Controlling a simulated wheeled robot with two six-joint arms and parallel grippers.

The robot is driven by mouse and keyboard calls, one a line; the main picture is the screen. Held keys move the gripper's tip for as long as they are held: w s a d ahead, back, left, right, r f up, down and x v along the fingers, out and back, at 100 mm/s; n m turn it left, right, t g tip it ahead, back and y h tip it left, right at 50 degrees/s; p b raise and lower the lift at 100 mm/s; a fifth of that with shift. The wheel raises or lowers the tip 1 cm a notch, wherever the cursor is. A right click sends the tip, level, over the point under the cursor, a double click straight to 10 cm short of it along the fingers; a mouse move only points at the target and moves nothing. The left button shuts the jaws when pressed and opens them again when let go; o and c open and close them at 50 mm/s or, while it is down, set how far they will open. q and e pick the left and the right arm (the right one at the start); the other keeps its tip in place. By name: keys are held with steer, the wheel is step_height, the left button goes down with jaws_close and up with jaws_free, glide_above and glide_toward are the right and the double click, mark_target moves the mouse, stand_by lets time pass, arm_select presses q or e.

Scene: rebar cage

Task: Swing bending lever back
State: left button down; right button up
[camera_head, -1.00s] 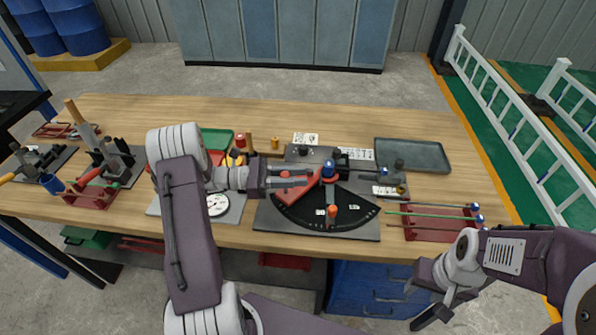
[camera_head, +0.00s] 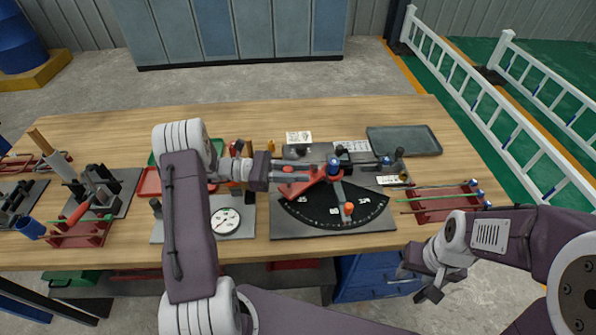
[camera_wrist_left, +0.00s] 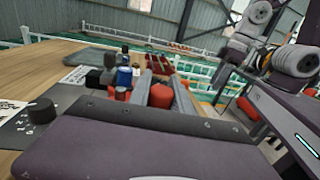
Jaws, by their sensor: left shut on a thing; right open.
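The bending lever (camera_head: 299,188) is a red arm on the bender, pivoting near a blue-topped pin (camera_head: 333,164). It points left, along the back left edge of a black angle dial (camera_head: 322,212). My left gripper (camera_head: 300,179) reaches in from the left and is shut on the lever's red knob; the red knob (camera_wrist_left: 160,97) shows between the fingers in the left wrist view. A grey bar with an orange knob (camera_head: 348,208) crosses the dial. My right gripper (camera_head: 418,287) is open and empty, in front of the table's front edge.
A red rack of rods (camera_head: 440,205) stands right of the bender and a grey tray (camera_head: 404,140) behind it. A round gauge (camera_head: 225,221) lies left of the dial. Red and black tools (camera_head: 95,195) fill the table's left end.

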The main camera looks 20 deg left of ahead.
arm_select(q)
steer(key=c, duration=1.2)
jaws_free()
steer(key=b+v, duration=0.1)
steer(key=v, duration=0.8)
